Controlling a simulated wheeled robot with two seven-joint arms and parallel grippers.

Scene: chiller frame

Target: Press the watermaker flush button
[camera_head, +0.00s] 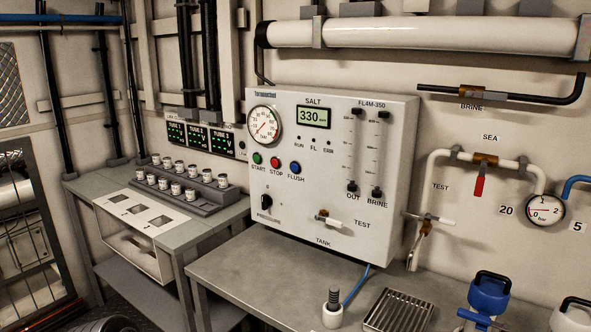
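The watermaker panel (341,150) is a white box on the wall above a grey bench. Its blue flush button (295,168) sits above the label FLUSH, at the right end of a row of buttons. The red stop button (276,162) and the green start button (257,158) are to its left. The salt display (313,117) reads 330. Neither of my grippers shows in the head view, and nothing covers the flush button.
A black pressure knob (266,202) and a test/tank valve handle (328,219) sit low on the panel. The bench (262,272) holds a small white probe holder (332,315) and a slotted drain tray (399,311). A rack of small cups (190,200) stands left. The bench front is mostly clear.

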